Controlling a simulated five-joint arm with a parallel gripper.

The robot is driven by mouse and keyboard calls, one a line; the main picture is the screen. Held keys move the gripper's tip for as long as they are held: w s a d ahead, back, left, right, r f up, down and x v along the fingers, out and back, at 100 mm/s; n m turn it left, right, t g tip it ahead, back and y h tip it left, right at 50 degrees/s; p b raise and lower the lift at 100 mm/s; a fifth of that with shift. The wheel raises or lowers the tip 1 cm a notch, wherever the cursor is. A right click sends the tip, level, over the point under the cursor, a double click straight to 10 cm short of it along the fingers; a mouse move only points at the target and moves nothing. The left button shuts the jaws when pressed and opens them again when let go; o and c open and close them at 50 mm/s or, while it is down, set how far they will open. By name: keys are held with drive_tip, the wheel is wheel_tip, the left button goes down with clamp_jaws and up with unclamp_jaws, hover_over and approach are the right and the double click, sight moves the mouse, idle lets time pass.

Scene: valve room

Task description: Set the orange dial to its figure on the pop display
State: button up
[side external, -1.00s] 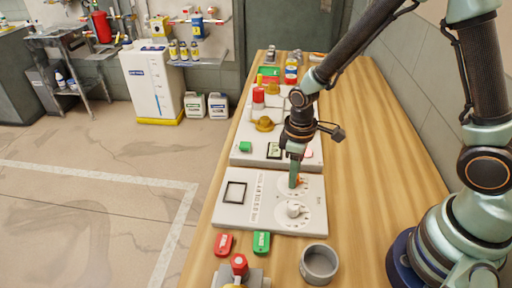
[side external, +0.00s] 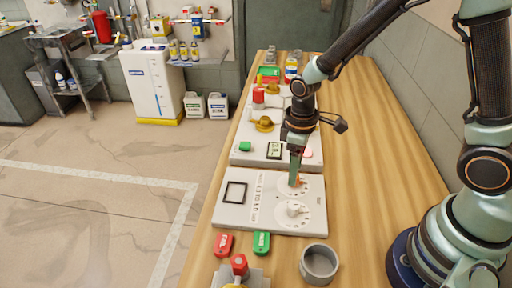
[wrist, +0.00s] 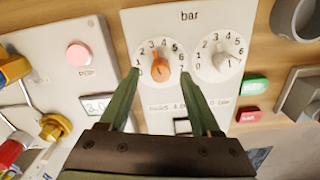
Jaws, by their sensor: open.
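The orange dial (wrist: 160,68) sits on a white numbered face on a pale panel in the wrist view; its exact setting is hard to read. My gripper (wrist: 159,76) is open, with one finger on each side of the dial; I cannot tell whether they touch it. In the side view my gripper (side external: 295,183) reaches down at the dial and hides most of it, leaving a bit of orange (side external: 302,180). The pop display (wrist: 97,105), below a pink button marked POP, seems to read 3.0, its right end partly hidden by a finger.
A white dial (wrist: 222,60) stands close beside the orange one. The pink button (wrist: 78,53) and brass valve (wrist: 54,126) are on the neighbouring panel. Green (side external: 261,243) and red (side external: 223,244) tags and a grey cup (side external: 319,264) lie nearby. Bench right of the panels is clear.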

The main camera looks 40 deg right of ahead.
wheel_tip(320, 180, up, 10)
idle(0.4)
wheel_tip(320, 180, up, 5)
drive_tip(key=m+t, duration=0.2)
hover_over(305, 184)
drive_tip(key=s+d+r+m+t, duration=0.3)
drive_tip(key=s+r+m, duration=0.1)
drive_tip(key=r, duration=0.1)
drive_tip(key=shift+d+m+t, duration=0.25)
drive_tip(key=shift+m+t, duration=0.05)
